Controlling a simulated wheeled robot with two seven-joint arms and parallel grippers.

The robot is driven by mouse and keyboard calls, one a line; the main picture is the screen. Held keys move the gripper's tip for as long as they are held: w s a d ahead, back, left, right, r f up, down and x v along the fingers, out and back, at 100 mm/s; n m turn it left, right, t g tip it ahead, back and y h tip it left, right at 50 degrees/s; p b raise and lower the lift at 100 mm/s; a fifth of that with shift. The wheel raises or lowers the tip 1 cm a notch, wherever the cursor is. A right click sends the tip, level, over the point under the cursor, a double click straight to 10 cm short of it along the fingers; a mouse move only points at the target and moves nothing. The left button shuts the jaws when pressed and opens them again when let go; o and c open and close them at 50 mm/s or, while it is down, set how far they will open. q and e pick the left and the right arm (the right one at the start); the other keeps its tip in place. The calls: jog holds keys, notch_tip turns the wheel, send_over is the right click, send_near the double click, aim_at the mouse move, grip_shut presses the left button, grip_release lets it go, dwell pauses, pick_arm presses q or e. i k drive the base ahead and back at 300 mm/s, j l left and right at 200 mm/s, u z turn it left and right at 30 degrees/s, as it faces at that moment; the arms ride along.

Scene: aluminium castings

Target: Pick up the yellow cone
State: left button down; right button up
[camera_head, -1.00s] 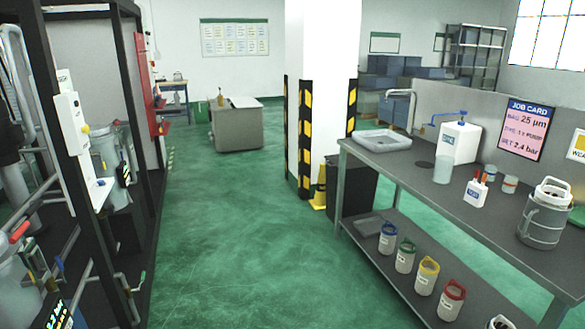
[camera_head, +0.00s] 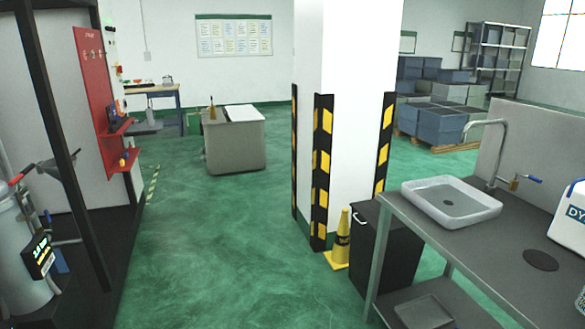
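The yellow cone (camera_head: 341,241) stands upright on the green floor at the foot of the white pillar, with a dark band around it. It is between the pillar and a dark bin, whose edge is close to the cone's right side. Neither of my grippers shows in the head view.
The white pillar (camera_head: 360,90) with black and yellow guards stands behind the cone. The dark bin (camera_head: 385,250) and a workbench (camera_head: 470,235) with a sink are on the right. A grey cabinet (camera_head: 235,142) stands further back. The green floor (camera_head: 225,235) left of the cone is clear.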

aim_at(338, 258)
jog(key=i, duration=2.75)
jog(key=i+z, duration=0.15)
jog(key=i, duration=0.3)
jog(key=i+j+z, duration=0.15)
jog(key=i, duration=0.25)
jog(key=i+j+z, duration=0.2)
jog(key=i, duration=0.25)
jog(key=i+j+z, duration=0.15)
jog(key=i, duration=0.3)
jog(key=i+j+z, duration=0.25)
jog(key=z, duration=0.15)
jog(key=i+j+z, duration=0.4)
